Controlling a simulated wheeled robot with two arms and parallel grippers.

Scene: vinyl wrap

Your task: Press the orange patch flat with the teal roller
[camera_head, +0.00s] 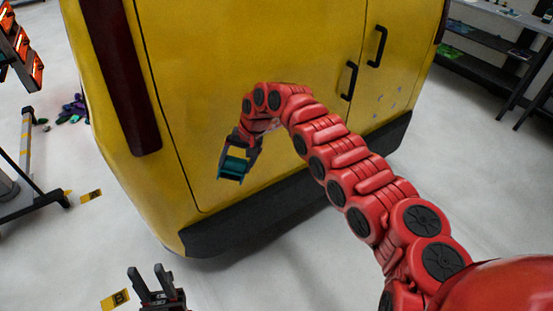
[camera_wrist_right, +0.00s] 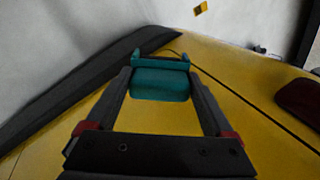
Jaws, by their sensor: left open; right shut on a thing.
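The teal roller (camera_head: 233,167) is in my right gripper (camera_head: 240,156), held in front of the yellow van's rear door (camera_head: 220,60). In the right wrist view the roller (camera_wrist_right: 160,82) sits between the two fingers of the right gripper (camera_wrist_right: 160,75), which is shut on it. I cannot tell whether the roller touches the door. My left gripper (camera_head: 152,275) is at the bottom left of the head view, fingers apart and empty, away from the van. I see no orange patch on the van; it may be hidden behind my right arm or the roller.
The van's dark bumper (camera_head: 250,222) runs below the door. Black door handles (camera_head: 349,80) are to the right. A lamp stand with glowing orange panels (camera_head: 20,50) stands at the left. Shelves (camera_head: 500,50) are at the right back. The floor left of the van is mostly clear.

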